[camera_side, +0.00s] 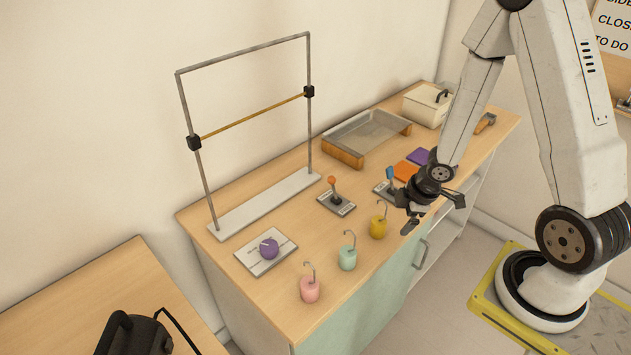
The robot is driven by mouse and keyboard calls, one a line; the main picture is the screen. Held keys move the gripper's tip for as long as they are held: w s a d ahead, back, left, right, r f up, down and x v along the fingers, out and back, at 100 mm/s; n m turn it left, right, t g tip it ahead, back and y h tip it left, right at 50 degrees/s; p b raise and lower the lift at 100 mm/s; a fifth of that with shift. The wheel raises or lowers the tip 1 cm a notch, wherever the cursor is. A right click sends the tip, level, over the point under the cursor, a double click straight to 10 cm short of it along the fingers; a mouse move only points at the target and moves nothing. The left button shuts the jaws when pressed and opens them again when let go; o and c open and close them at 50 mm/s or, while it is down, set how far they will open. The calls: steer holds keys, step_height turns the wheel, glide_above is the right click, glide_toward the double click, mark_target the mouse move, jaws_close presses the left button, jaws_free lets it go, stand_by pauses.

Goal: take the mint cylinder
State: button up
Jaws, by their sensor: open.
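The mint cylinder (347,259) stands upright on the wooden counter near its front edge, with a thin metal hook rising from its top. It sits between a pink cylinder (310,290) at its left and a yellow cylinder (379,228) at its right, each with a similar hook. My gripper (432,213) is open and empty, to the right of the yellow cylinder and above the counter's front edge. It is apart from the mint cylinder, which is in full view.
A metal frame with a yellow crossbar (252,115) stands at the back left. A purple ball (269,249) rests on a white plate (250,263). An orange-knobbed lever (334,198) and a blue-knobbed lever (389,177) stand mid-counter. A grey tray (367,132) and lidded box (427,105) are behind.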

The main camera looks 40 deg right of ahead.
step_height(320, 180, down, 5)
steer(key=s+n+y, duration=0.2)
steer(key=n, duration=0.1)
steer(key=m+t+y, duration=0.2)
steer(key=t+y, duration=0.4)
steer(key=y, duration=0.2)
glide_toward(349, 251)
steer(key=f, duration=0.2)
steer(key=a+f, duration=0.1)
steer(key=f, duration=0.1)
steer(key=shift+f, duration=0.1)
steer(key=shift+w+a+r+m+t+y, duration=0.15)
steer(key=shift+w+r+m+t+y, duration=0.6)
steer(key=shift+t, duration=0.35)
steer(key=shift+h, duration=0.25)
steer(key=shift+x, duration=1.2)
steer(key=shift+a, duration=0.15)
